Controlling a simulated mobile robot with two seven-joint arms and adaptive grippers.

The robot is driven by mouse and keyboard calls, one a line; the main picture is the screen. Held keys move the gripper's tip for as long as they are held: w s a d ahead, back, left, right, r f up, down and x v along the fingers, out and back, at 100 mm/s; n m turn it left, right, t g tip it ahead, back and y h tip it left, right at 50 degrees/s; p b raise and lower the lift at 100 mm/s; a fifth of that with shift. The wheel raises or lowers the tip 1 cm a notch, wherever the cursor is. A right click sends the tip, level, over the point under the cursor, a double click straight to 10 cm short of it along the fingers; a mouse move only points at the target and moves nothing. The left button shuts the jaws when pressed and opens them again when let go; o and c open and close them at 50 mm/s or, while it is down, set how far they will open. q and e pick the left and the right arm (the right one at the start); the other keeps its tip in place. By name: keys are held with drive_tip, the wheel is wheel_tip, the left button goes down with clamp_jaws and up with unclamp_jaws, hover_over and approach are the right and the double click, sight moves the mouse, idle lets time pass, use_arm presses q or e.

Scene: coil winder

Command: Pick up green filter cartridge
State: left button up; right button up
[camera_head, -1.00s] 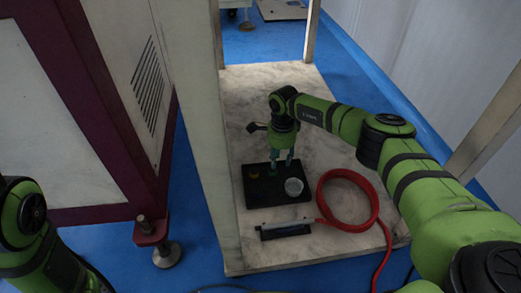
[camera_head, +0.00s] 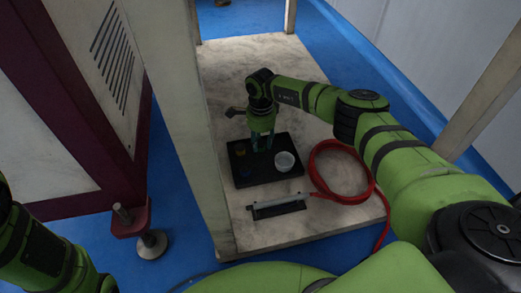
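My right gripper (camera_head: 262,143) points down over the black tray (camera_head: 262,178), its fingertips at the tray's back middle. A dark green-teal patch shows at the fingers. It is too small and dark to tell the green filter cartridge from the fingers there, or whether the fingers are shut on it. A small yellow item (camera_head: 240,149) sits at the tray's back left, and a small dark blue item (camera_head: 247,172) at its front left. A white round cup (camera_head: 284,161) stands at the tray's right. My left arm shows at the lower left; its gripper is out of view.
The tray lies on a pale marble-like board (camera_head: 335,215). A red coiled hose (camera_head: 343,197) lies right of the tray, and a grey bar on a black base (camera_head: 278,207) in front. A pale post (camera_head: 180,110) rises at the left. A maroon-framed cabinet (camera_head: 130,140) stands beyond it.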

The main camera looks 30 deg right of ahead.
drive_tip(key=shift+r, duration=0.1)
drive_tip(key=c, duration=0.4)
drive_tip(key=shift+r, duration=0.15)
